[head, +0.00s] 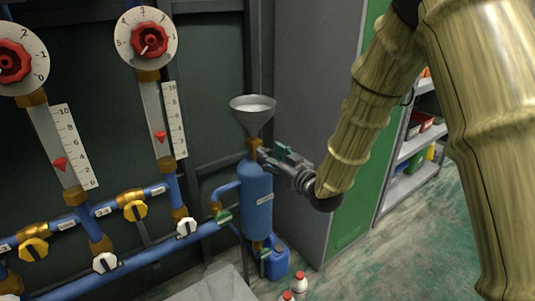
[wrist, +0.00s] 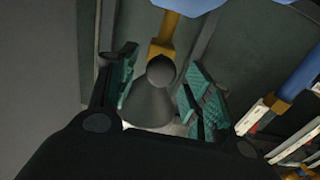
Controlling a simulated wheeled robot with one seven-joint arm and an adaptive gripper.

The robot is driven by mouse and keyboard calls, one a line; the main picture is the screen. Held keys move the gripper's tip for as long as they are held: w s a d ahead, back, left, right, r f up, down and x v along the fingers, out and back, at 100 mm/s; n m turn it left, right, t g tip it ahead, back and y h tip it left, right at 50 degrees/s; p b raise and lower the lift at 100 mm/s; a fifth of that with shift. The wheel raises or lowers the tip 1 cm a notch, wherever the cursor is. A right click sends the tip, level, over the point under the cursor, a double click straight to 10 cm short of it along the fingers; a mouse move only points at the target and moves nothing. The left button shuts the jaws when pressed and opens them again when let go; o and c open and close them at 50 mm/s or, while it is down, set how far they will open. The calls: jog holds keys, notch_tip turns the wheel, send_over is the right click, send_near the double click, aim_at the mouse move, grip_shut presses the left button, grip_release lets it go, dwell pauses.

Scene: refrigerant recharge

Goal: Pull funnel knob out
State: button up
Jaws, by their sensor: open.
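The grey funnel (head: 253,117) stands upright on a brass neck (head: 253,148) above a blue cylinder (head: 257,198). In the wrist view the picture is upside down, and the funnel cone (wrist: 150,108) widens downward from the brass neck (wrist: 165,35). A dark round knob (wrist: 160,70) shows in front of the funnel's narrow end. My gripper (wrist: 160,92) is open, with a teal-padded finger on each side of the knob and visible gaps. In the head view my gripper (head: 263,156) is just right of the brass neck and hides the knob.
Blue pipes with yellow valves (head: 134,205) and white valves run along the left. Gauges with red knobs (head: 150,40) stand above them. A grey cabinet (head: 310,80) is close behind my gripper. A blue jug (head: 276,260) and small bottles (head: 299,283) stand on the floor.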

jog(key=shift+x, duration=1.2)
